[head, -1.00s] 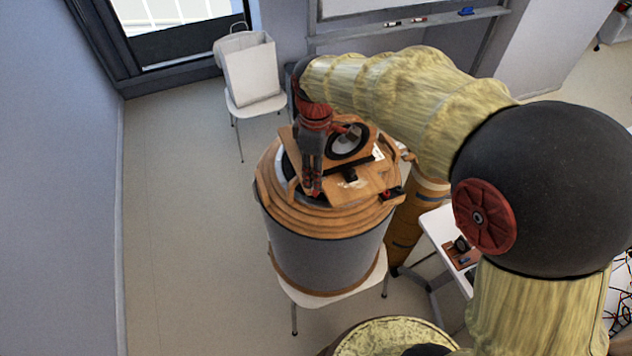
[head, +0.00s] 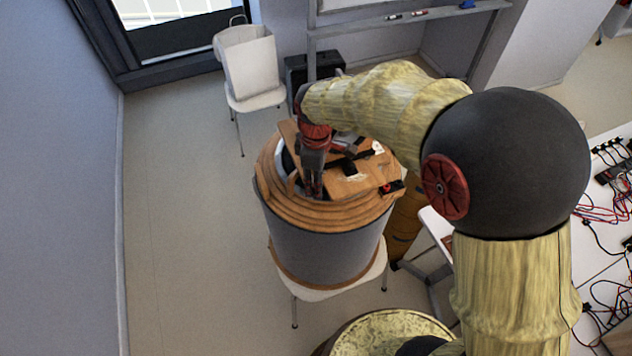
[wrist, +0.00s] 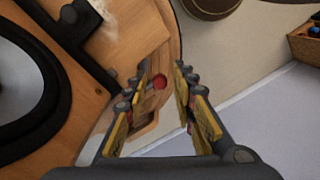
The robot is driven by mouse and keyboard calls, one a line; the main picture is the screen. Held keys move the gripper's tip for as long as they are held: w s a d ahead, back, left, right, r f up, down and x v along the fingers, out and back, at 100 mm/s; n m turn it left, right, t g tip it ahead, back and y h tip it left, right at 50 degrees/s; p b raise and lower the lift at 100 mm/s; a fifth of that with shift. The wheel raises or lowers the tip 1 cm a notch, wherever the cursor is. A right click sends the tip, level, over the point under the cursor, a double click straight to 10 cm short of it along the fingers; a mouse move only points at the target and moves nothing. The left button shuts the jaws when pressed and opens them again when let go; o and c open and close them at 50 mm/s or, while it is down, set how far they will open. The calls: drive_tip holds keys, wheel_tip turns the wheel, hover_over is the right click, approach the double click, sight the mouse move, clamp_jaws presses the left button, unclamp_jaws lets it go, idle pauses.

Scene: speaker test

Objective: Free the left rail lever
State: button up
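A grey drum (head: 322,254) with a stepped wooden rim (head: 338,218) carries a wooden board (head: 357,186) on top. My gripper (head: 313,192) points down over the left part of the drum top in the head view. In the wrist view my gripper (wrist: 163,105) is open, its yellow-padded fingers apart. A round red knob (wrist: 160,82) shows between the fingers, close to the wood near the rim; I cannot tell if they touch it. I cannot tell for sure that this knob belongs to the left rail lever. A black-and-red fitting (head: 391,187) sits at the board's right end.
A black speaker ring (wrist: 42,112) and a black bar (wrist: 75,25) lie left of the fingers in the wrist view. The drum stands on a white chair (head: 327,291). A second white chair (head: 256,102) holds a white bag (head: 249,65). Floor at left is clear.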

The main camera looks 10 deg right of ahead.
clamp_jaws()
drive_tip(key=shift+a, duration=0.1)
idle(0.6)
drive_tip(key=shift+w+a+m, duration=0.2)
drive_tip(key=shift+a+m, duration=0.55)
drive_tip(key=shift+m, duration=1.55)
drive_tip(key=shift+w+a+m, duration=0.25)
drive_tip(key=shift+a+m, duration=0.5)
drive_tip(key=shift+m, duration=1.55)
drive_tip(key=shift+w+a+m, duration=0.2)
drive_tip(key=shift+a+m, duration=0.55)
drive_tip(key=shift+m, duration=1.55)
drive_tip(key=shift+o, duration=1.2)
unclamp_jaws()
drive_tip(key=shift+w, duration=0.15)
